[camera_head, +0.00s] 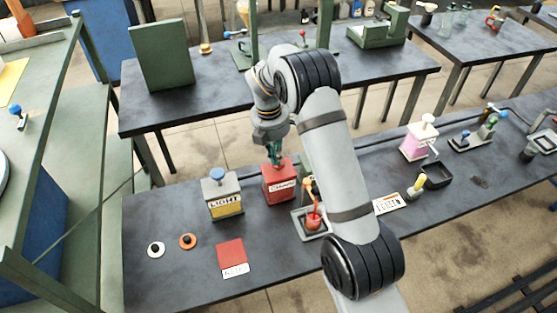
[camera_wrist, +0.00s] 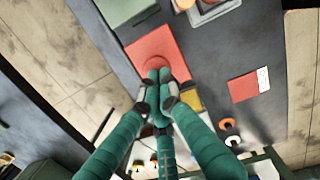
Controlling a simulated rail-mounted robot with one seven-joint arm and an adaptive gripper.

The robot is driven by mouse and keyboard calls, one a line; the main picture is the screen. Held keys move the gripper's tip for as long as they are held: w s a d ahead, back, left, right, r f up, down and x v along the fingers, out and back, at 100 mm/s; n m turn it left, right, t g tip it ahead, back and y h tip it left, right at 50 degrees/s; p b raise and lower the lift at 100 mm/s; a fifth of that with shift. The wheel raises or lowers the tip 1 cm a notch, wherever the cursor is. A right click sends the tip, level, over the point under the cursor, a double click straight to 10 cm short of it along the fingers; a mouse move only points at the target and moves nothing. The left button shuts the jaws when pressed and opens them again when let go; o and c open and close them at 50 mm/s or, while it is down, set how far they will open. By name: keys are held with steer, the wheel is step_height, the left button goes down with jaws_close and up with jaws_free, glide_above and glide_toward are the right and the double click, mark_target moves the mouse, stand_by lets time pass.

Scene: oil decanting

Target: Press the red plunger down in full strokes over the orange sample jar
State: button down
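A red can (camera_head: 279,185) with a white label stands on the near bench, and it also shows in the wrist view (camera_wrist: 170,43). On its top is a round red plunger head (camera_wrist: 153,63). My gripper (camera_head: 275,160) points down over the can. In the wrist view its green fingertips (camera_wrist: 159,75) are together at the plunger head; whether they touch it is hard to tell. The head view hides the plunger behind my gripper. An orange-red jar (camera_head: 313,221) sits on a small grey tray (camera_head: 300,232) right of the can, under an orange spout. My arm partly covers this area.
A yellow-labelled can with a blue cap (camera_head: 223,204) stands left of the red can. A pink can (camera_head: 415,143) and black tray (camera_head: 438,176) stand at right.

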steer(key=shift+f, duration=0.35)
steer(key=shift+s+a+r+p, duration=0.25)
steer(key=shift+s+a, duration=0.1)
steer(key=shift+a, duration=0.2)
steer(key=shift+s+a+r+p, duration=0.25)
steer(key=shift+s+a, duration=0.1)
steer(key=shift+a, duration=0.15)
steer(key=shift+s+a, duration=0.2)
steer(key=shift+a, duration=0.1)
steer(key=shift+w, duration=0.1)
steer(key=shift+r, duration=0.1)
step_height(320, 180, up, 12)
steer(key=a, duration=0.1)
steer(key=shift+s, duration=0.4)
steer(key=shift+f, duration=0.25)
